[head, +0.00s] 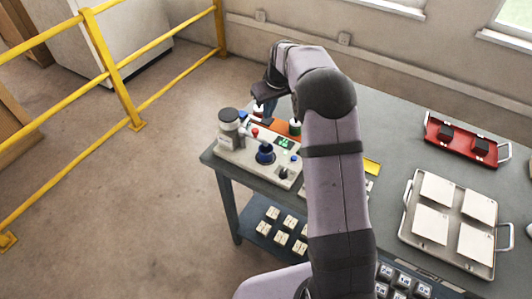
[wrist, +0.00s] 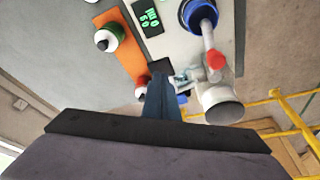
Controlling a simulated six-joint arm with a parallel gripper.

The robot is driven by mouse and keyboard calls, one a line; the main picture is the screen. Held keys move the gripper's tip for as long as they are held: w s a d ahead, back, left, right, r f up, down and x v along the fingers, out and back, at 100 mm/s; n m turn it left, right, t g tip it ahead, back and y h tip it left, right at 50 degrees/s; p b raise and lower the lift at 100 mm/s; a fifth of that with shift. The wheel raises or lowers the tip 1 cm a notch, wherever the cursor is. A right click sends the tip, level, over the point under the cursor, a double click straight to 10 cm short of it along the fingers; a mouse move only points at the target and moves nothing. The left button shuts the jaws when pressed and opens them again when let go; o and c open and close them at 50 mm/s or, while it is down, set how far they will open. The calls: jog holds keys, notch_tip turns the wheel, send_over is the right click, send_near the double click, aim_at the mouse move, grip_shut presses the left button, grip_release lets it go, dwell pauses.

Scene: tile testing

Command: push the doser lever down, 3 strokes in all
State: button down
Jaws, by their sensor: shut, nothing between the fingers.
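The doser (head: 229,122) is a grey cylinder with a dark top at the left end of the pale machine; in the wrist view its pale body (wrist: 221,104) is right of my fingers. A red-tipped part (wrist: 215,60), which looks like the lever, joins its arm; red also shows beside the cylinder in the head view (head: 254,132). My gripper (wrist: 160,66) is shut and empty, fingers pointing down just behind the machine, beside the doser. I cannot tell whether it touches anything. My arm hides part of the bench in the head view.
A green-and-white bottle (wrist: 110,37) stands on an orange strip (wrist: 122,55) near my fingers. The machine has a lit display (head: 284,142) and a blue round part (head: 265,153). A red tray (head: 465,155) and a tray of white tiles (head: 407,225) lie at right. Yellow railing stands left.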

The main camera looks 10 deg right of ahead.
aim_at(268, 121)
jog(key=shift+f, duration=0.15)
dwell(0.5)
jog(key=shift+f+b, duration=1)
jog(key=shift+f, duration=0.45)
jog(key=shift+r, duration=0.1)
jog(key=shift+r+p, duration=1.4)
jog(key=shift+r, duration=0.1)
jog(key=shift+f, duration=0.2)
